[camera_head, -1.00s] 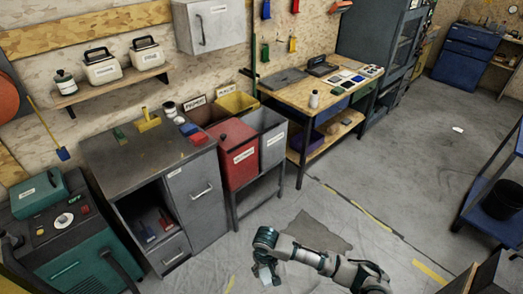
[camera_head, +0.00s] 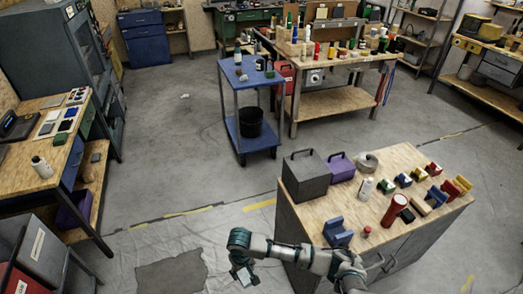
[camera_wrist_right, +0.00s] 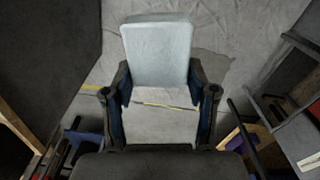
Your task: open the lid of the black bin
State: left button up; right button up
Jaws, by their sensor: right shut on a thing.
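My right gripper (camera_head: 242,268) hangs over the sheeted floor, left of the wooden-topped cabinet. In the right wrist view the gripper (camera_wrist_right: 160,98) is shut on a pale grey-white block (camera_wrist_right: 158,52), held between its two fingers. The block shows small in the head view (camera_head: 244,277). A round black bin (camera_head: 250,122) stands on the lower shelf of the blue cart, well beyond the gripper; no lid can be made out on it. A labelled grey bin (camera_head: 42,246) is at the lower left, partly cut off. My left gripper is not in view.
The cabinet (camera_head: 392,167) at the right carries a dark grey box (camera_head: 305,176), a purple box (camera_head: 341,167), a red cylinder (camera_head: 394,210) and coloured blocks. The blue cart (camera_head: 230,95) stands behind. A workbench (camera_head: 50,112) is at left. The floor between is clear.

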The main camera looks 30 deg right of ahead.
aim_at(305, 166)
jog(key=i+z, duration=0.2)
jog(key=z, duration=0.3)
jog(key=i+j+z, duration=0.15)
jog(key=z, duration=0.35)
jog(key=i+j+z, duration=0.15)
jog(key=z, duration=0.35)
jog(key=i+j+z, duration=0.1)
jog(key=j+z, duration=0.15)
jog(key=z, duration=0.25)
